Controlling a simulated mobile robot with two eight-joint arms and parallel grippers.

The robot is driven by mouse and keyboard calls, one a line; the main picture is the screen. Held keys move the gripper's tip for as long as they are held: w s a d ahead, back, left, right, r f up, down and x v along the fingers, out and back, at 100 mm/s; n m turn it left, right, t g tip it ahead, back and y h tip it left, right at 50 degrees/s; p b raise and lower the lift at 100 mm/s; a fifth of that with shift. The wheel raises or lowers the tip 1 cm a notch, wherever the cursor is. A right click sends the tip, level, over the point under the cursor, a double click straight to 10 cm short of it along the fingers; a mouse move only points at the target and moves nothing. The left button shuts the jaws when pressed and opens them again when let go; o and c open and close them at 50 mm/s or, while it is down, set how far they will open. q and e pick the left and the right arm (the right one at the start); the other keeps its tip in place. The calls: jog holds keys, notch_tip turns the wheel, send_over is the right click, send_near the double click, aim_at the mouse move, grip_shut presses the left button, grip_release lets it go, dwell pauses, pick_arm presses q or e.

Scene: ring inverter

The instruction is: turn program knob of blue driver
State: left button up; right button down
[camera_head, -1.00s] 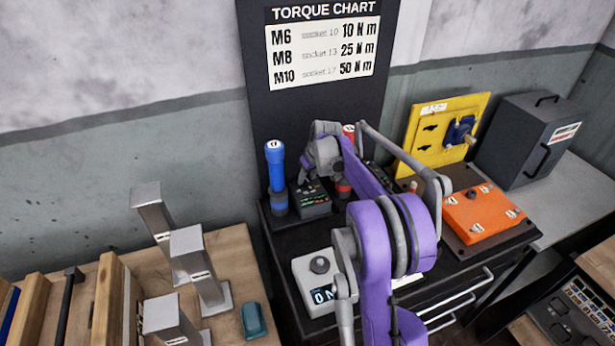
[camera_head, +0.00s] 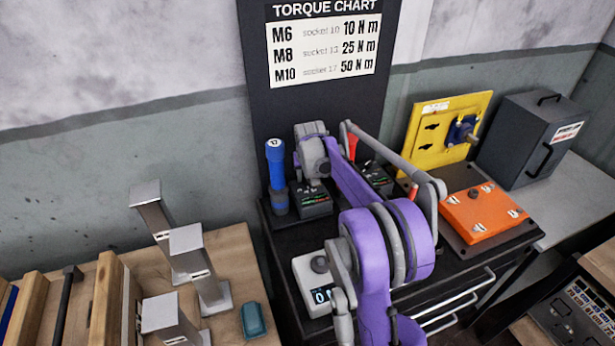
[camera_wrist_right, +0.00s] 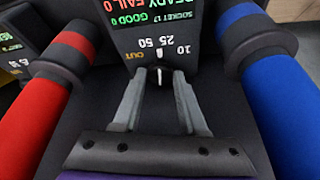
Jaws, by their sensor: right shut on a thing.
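The blue driver (camera_head: 277,170) stands upright on the black cabinet top, and its handle (camera_wrist_right: 268,80) is at the right in the wrist view. Beside it is its small black controller (camera_head: 315,203), with a lit display (camera_wrist_right: 150,15) and a dial marked OUT, 10, 25 and 50. The program knob (camera_wrist_right: 158,72) is below the markings in the wrist view. My right gripper (camera_wrist_right: 159,82) is shut on the knob, a finger on each side; white lines show on and above it. The knob's exact setting is unclear. My left gripper is not in view.
A red driver (camera_wrist_right: 48,95) is close on the left in the wrist view. A grey box with a knob (camera_head: 319,264) sits at the cabinet's front. An orange block (camera_head: 483,212), a yellow panel (camera_head: 440,135) and metal posts (camera_head: 188,240) stand around.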

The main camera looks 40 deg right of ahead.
jog(key=shift+a+m+g+h, duration=0.1)
jog(key=shift+m+g+h, duration=0.25)
jog(key=shift+m, duration=0.85)
jog(key=shift+c, duration=2.2)
grip_release()
jog(key=v, duration=1.1)
jog(key=shift+w+f, duration=0.1)
jog(key=shift+f, duration=0.05)
